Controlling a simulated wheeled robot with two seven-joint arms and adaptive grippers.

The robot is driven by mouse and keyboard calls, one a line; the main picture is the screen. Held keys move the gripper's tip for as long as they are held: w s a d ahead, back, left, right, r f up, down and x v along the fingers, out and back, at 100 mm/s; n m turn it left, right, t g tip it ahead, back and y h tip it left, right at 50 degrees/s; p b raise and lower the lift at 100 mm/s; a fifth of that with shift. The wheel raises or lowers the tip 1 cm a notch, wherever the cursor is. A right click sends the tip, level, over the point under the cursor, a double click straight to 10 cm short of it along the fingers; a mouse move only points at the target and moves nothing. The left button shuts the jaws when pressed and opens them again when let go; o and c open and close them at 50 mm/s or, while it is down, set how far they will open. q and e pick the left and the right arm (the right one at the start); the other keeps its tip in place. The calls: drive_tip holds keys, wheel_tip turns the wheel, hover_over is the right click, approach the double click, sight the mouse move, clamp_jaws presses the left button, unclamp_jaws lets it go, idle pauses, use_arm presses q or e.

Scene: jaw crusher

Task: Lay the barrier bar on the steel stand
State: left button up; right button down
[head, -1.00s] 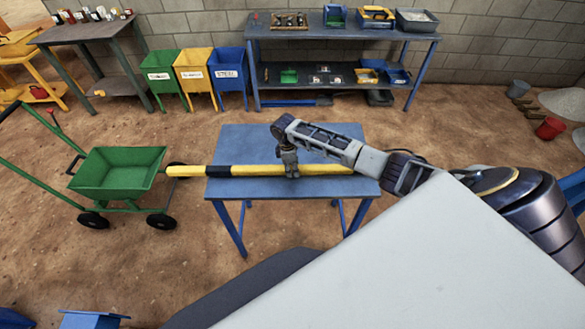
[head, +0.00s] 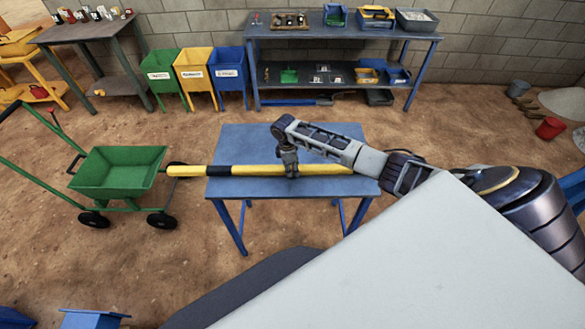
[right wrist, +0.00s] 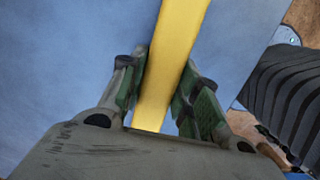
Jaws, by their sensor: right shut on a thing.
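The barrier bar (head: 245,170) is a long yellow bar with black bands. It lies across the top of the blue steel stand (head: 240,143), and its left end sticks out past the stand's left edge. My right gripper (head: 289,172) is over the stand and shut on the bar near its middle. In the right wrist view the yellow bar (right wrist: 172,65) runs between the green-padded fingers (right wrist: 163,95), with the blue stand top (right wrist: 80,60) behind it. I cannot tell whether the bar touches the top all along. My left gripper is not in view.
A green cart (head: 118,173) stands left of the stand, close to the bar's left end. Green, yellow and blue bins (head: 228,75) and a blue workbench (head: 340,34) line the back wall. Sandy ground between is free.

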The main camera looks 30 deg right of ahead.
drive_tip(key=shift+s+f, duration=0.1)
drive_tip(key=shift+f, duration=0.1)
idle(0.4)
drive_tip(key=c, duration=1)
unclamp_jaws()
drive_tip(key=shift+o, duration=0.2)
drive_tip(key=shift+r, duration=0.25)
drive_tip(key=shift+w+a+r+p, duration=0.1)
drive_tip(key=shift+w+r+p, duration=0.1)
drive_tip(key=shift+r+p, duration=0.85)
drive_tip(key=shift+r, duration=0.25)
drive_tip(key=shift+r, duration=0.2)
wheel_tip(320, 180, up, 8)
drive_tip(key=shift+w+a+f, duration=0.25)
drive_tip(key=shift+a, duration=0.2)
idle(0.7)
drive_tip(key=shift+r, duration=0.2)
idle(0.3)
